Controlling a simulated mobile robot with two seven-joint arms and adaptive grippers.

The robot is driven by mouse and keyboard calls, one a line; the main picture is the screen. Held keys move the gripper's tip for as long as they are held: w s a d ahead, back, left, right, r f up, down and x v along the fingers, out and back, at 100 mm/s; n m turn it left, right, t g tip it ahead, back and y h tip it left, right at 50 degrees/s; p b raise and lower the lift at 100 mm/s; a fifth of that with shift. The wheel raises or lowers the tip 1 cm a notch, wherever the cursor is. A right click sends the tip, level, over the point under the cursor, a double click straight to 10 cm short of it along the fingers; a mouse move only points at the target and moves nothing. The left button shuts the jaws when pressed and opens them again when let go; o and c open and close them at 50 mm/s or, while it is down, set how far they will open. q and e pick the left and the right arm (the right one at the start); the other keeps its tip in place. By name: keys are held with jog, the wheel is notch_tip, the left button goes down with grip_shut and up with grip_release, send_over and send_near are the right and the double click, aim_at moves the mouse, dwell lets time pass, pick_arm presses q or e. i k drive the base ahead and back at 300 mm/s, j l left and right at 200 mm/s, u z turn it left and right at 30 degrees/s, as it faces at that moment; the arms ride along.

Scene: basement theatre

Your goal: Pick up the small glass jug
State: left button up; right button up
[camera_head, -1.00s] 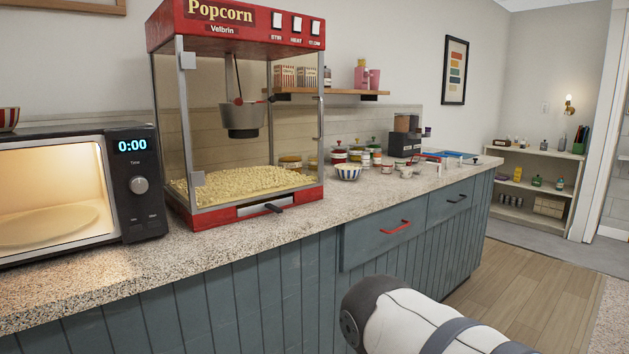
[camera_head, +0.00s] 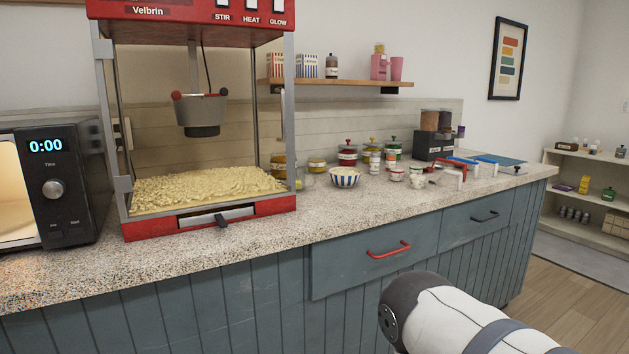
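I cannot clearly make out a small glass jug. A small, pale, see-through item (camera_head: 308,180) stands on the counter between the popcorn machine and the striped bowl (camera_head: 345,177); it is too small to tell if it is the jug. Several lidded jars (camera_head: 347,155) and small white cups (camera_head: 397,174) stand close by, and could hide other things. Neither of my grippers shows. Only a white and dark part of my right arm is in view at the lower right, in front of the drawers.
The red popcorn machine (camera_head: 193,221) and microwave (camera_head: 60,188) fill the counter's left. A dark grinder-like machine (camera_head: 434,146) and blue-edged trays (camera_head: 470,161) are farther right. A wall shelf (camera_head: 340,84) hangs above. The counter's front strip (camera_head: 290,222) is clear; drawers below are shut.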

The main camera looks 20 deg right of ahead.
aim_at(301, 180)
jog(key=i+l, duration=0.1)
jog(key=l, duration=0.75)
jog(key=i+l+u, duration=0.15)
jog(key=l, duration=0.65)
jog(key=k, duration=0.05)
